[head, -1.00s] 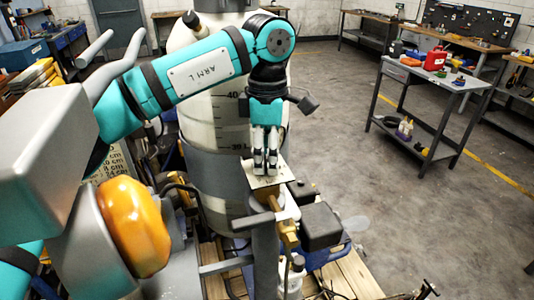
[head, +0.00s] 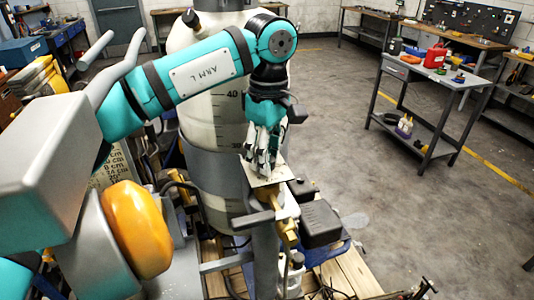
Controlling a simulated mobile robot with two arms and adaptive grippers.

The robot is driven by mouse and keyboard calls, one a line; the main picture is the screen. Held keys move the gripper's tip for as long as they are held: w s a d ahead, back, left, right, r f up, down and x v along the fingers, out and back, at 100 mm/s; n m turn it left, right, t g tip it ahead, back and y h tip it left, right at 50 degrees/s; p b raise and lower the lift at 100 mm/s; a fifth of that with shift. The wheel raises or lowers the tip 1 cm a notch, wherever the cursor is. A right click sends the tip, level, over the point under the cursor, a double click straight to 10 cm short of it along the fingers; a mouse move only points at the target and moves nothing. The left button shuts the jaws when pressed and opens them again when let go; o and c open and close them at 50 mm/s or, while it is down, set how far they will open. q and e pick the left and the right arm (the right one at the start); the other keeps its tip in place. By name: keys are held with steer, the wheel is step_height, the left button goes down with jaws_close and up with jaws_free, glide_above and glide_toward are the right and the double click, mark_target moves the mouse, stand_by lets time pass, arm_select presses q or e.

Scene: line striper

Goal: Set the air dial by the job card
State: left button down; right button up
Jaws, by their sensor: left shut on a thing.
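My left gripper (head: 262,158) points down at the small pale dial plate (head: 268,180) on the post in front of the tank. Its fingers are shut on the air dial's knob, which they hide almost wholly. The dial's marks and pointer are too small and covered to read. A card or board with rows of centimetre figures (head: 113,166) shows at the left, partly covered by my left arm; I cannot tell if it is the job card. My right gripper is not in view.
A large white tank (head: 205,100) with level marks stands right behind the dial. Brass fittings (head: 285,228) and a black box (head: 320,224) sit just below it. A grey cart (head: 425,105) with a red can stands at the right, with open floor between.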

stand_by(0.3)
arm_select(q)
steer(key=c, duration=0.9)
jaws_free()
steer(key=shift+c, duration=0.2)
steer(key=shift+r, duration=0.15)
step_height(320, 180, up, 12)
steer(key=shift+w+d, duration=0.15)
